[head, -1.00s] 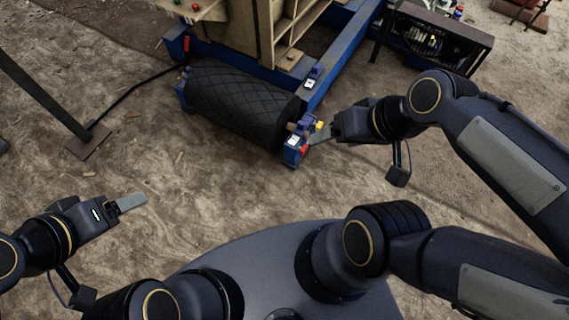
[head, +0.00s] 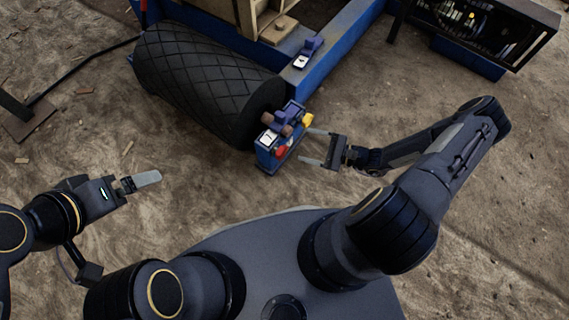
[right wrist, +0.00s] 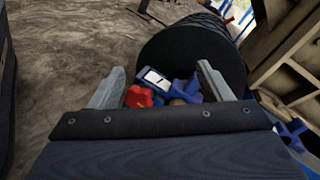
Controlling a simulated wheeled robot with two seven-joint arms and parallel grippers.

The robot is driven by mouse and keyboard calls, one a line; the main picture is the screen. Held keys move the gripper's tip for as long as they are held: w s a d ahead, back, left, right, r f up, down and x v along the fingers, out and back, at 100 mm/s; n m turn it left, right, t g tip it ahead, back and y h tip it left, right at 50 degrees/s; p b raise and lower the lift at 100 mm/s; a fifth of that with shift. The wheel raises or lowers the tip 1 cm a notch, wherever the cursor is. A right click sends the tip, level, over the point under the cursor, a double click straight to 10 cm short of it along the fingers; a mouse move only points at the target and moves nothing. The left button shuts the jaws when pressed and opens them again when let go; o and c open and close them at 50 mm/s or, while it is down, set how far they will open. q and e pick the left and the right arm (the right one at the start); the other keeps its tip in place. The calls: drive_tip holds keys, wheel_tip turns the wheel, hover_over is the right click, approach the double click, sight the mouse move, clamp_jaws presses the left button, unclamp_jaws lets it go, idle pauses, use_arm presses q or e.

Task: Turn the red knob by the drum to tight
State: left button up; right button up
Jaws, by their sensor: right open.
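The red knob (head: 282,152) is on the front of a small blue block (head: 267,154) at the near end of the black ribbed drum (head: 195,75). A white label with a dark mark is on the block's top. My right gripper (head: 309,147) is open just to the right of the knob, its fingers pointing at the block. In the right wrist view the red knob (right wrist: 138,97) shows between the spread fingers, nearer the left one, with no clear contact. My left gripper (head: 148,179) is low at left, far from the drum; its finger gap is hidden.
A yellow part (head: 307,119) and a blue star-shaped handle (head: 293,110) sit close beside the red knob. A blue frame beam (head: 335,50) runs behind. A dark open-fronted box (head: 480,30) stands at upper right.

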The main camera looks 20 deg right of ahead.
sight(283, 153)
wheel_tip(283, 153, down, 13)
drive_tip(key=a+m+t+h+b, duration=0.2)
drive_tip(key=m+t+h+b, duration=0.15)
drive_tip(key=m+t, duration=0.2)
drive_tip(key=shift+m+g, duration=0.25)
drive_tip(key=shift+g, duration=0.2)
drive_tip(key=b+x, duration=0.1)
drive_tip(key=x, duration=0.2)
drive_tip(key=b+x, duration=0.1)
drive_tip(key=x, duration=0.2)
drive_tip(key=shift+s+a+r, duration=0.1)
drive_tip(key=shift+a, duration=0.25)
drive_tip(key=shift+w+a+r, duration=0.1)
drive_tip(key=shift+w+a, duration=0.2)
drive_tip(key=shift+w, duration=0.1)
use_arm(q)
wheel_tip(283, 153, down, 8)
drive_tip(key=shift+r, duration=0.1)
use_arm(e)
drive_tip(key=c, duration=1)
